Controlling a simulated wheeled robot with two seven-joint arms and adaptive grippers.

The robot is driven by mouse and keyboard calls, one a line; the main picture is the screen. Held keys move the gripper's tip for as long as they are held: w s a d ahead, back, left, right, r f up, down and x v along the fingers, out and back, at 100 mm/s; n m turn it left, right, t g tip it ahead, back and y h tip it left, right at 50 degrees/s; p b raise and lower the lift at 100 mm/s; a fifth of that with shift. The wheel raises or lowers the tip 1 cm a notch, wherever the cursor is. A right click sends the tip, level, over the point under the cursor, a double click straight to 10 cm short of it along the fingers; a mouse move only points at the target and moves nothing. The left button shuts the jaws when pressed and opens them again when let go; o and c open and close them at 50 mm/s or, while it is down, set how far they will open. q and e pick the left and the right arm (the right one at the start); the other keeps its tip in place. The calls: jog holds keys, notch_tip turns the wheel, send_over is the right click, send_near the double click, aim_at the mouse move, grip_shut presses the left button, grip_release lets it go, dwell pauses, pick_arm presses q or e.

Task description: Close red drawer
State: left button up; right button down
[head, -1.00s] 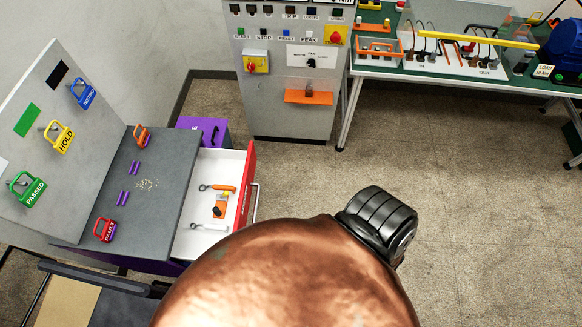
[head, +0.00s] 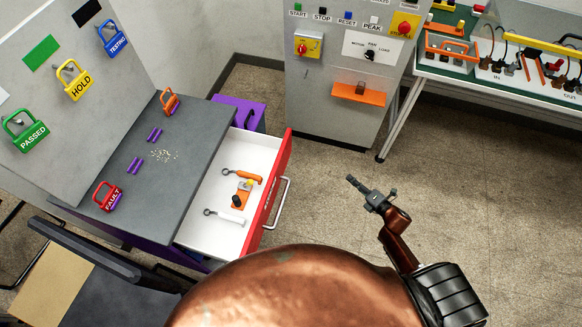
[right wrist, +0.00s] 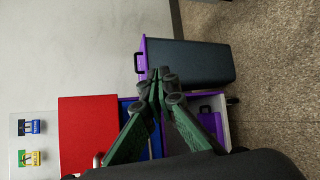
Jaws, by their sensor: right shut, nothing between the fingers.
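The red drawer (head: 281,160) is pulled out from the grey-topped workbench (head: 200,140). Its white inside holds an orange-handled tool (head: 245,176), an orange and black item (head: 240,195) and a white-handled tool (head: 225,215). A silver bar handle (head: 280,203) is on its red front. My right gripper (head: 352,183) is shut and empty, over the floor to the right of the handle and apart from it. In the right wrist view its fingertips (right wrist: 158,76) meet, and a red panel (right wrist: 86,130) lies left of them. My left gripper is not in view.
A purple bin (head: 238,112) stands behind the drawer. A grey control cabinet (head: 335,100) and a green-topped table (head: 450,65) stand farther back. Padlocks, such as a red one (head: 107,196), lie on the bench. The floor (head: 480,200) to the right is clear.

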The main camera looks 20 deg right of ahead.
jog(key=w+a+r+n+y+b, duration=0.3)
jog(key=a+r+n+y+b, duration=0.25)
jog(key=n, duration=0.45)
jog(key=n+g+y+b, duration=0.3)
jog(key=n+g+y, duration=0.15)
jog(key=n, duration=0.75)
send_near(285, 160)
jog(key=shift+y, duration=0.3)
jog(key=x, duration=0.3)
jog(key=f+b+x, duration=0.1)
jog(key=x, duration=0.1)
jog(key=shift+w+a+f, duration=0.1)
jog(key=shift+w+a, duration=0.1)
jog(key=shift+w, duration=0.2)
jog(key=shift+w+a, duration=0.3)
jog(key=shift+a, duration=0.1)
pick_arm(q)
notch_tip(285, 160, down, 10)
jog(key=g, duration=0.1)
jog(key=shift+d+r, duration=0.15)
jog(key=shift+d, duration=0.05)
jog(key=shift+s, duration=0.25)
